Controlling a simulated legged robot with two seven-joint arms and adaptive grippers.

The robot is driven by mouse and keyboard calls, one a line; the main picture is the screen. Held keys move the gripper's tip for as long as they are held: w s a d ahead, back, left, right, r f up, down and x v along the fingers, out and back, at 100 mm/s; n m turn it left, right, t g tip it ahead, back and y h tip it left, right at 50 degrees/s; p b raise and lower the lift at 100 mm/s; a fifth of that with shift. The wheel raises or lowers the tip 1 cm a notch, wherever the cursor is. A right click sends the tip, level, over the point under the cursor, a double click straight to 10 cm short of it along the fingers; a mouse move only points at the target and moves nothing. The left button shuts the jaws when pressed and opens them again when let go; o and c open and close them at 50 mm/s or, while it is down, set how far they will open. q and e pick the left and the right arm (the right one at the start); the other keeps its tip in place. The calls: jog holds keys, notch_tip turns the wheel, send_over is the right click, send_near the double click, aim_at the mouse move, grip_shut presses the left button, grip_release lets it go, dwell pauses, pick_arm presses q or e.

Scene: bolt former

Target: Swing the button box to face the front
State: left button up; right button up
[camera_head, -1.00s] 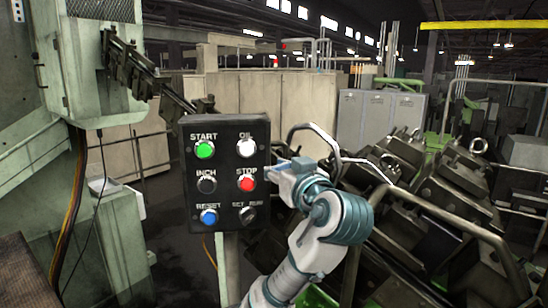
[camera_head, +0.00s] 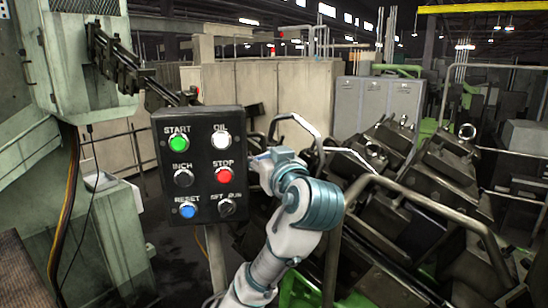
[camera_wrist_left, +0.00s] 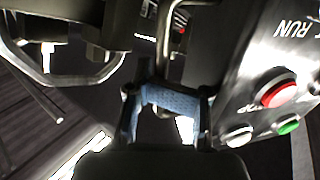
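The button box (camera_head: 203,190) is a dark panel with green, white, black, red and blue buttons, left of centre in the head view on a pale post (camera_head: 214,258). Its labelled face points toward me, slightly tilted in the picture. It also shows at the right of the left wrist view (camera_wrist_left: 262,75), oblique and upside down. My left gripper (camera_wrist_left: 168,97) has its blue-padded fingers closed around a thin metal handle (camera_wrist_left: 168,42) beside the box. My right gripper is not in view.
A green-grey machine (camera_head: 82,60) with a dark jointed arm (camera_head: 120,62) stands at left. Bent metal rails (camera_head: 425,195) and dark machine blocks (camera_head: 430,160) crowd the right. Pale cabinets (camera_head: 285,95) stand behind. Dark floor shows around the post.

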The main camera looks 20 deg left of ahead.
pick_arm(q)
jog(key=b+v, duration=1.6)
jog(key=v, duration=0.3)
jog(key=shift+s, duration=0.4)
dwell(0.9)
jog(key=shift+a, duration=0.15)
